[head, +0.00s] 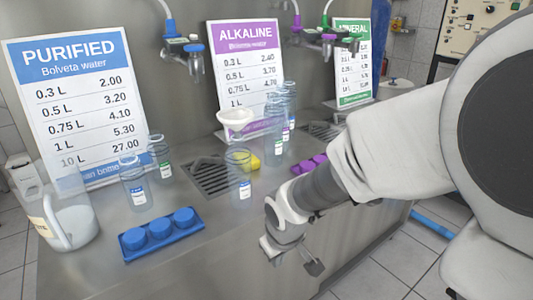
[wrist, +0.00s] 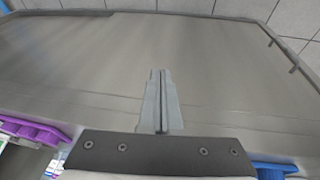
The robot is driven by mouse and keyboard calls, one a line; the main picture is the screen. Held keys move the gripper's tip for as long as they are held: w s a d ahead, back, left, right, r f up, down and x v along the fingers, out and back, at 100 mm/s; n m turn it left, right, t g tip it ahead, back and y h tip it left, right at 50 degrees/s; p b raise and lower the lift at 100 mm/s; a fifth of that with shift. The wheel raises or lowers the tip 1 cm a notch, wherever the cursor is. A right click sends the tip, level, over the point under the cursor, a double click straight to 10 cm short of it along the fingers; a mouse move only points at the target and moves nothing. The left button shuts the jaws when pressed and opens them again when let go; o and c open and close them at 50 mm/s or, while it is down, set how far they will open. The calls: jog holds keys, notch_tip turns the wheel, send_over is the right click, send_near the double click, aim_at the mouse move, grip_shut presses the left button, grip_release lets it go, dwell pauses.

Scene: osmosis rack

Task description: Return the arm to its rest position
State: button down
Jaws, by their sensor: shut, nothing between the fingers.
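My gripper (head: 294,258) hangs at the front edge of the steel counter in the head view, pointing downward. My arm reaches in from the right side of the picture. In the wrist view my gripper's fingers (wrist: 161,75) lie together with nothing between them. The gripper touches no bottle or tray that I can see.
A blue tray with blue caps (head: 162,234) stands at the counter's front left. Clear bottles (head: 137,192) and a white jug (head: 65,215) stand behind and beside it. A purple tray (head: 306,166) is partly hidden behind my arm.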

jog(key=s+d+r+m+t, duration=0.2)
jog(key=s+d+r+m, duration=0.5)
jog(key=s+d+r, duration=0.6)
notch_tip(320, 180, up, 24)
jog(key=s+a+p, duration=0.1)
jog(key=p, duration=1.9)
jog(key=shift+s+a+f+h+p, duration=0.2)
jog(key=shift+a+h+p, duration=0.1)
jog(key=shift+p, duration=0.1)
